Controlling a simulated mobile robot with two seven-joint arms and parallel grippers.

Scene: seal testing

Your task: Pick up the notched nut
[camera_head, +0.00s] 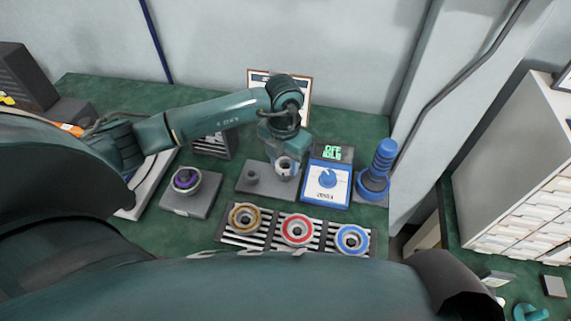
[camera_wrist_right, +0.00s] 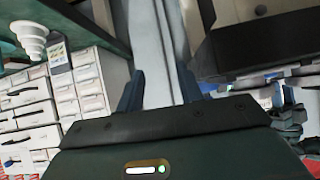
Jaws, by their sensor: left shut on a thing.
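The notched nut (camera_head: 284,167) is a pale grey ring at the right end of a small grey plate (camera_head: 262,185) on the green bench. My left arm reaches across from the left, and its gripper (camera_head: 284,158) points down at the nut and is shut on it. The fingertips are small and partly hidden, and I cannot tell whether the nut is clear of the plate. In the right wrist view, my right gripper (camera_wrist_right: 162,80) has its two fingers apart with nothing between them.
A blue-and-white device (camera_head: 327,183) with a green display stands right of the plate, beside a blue stand (camera_head: 377,172). In front, a striped tray (camera_head: 272,240) holds brown, red and blue rings. A purple-centred part (camera_head: 186,179) sits on a grey block to the left.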

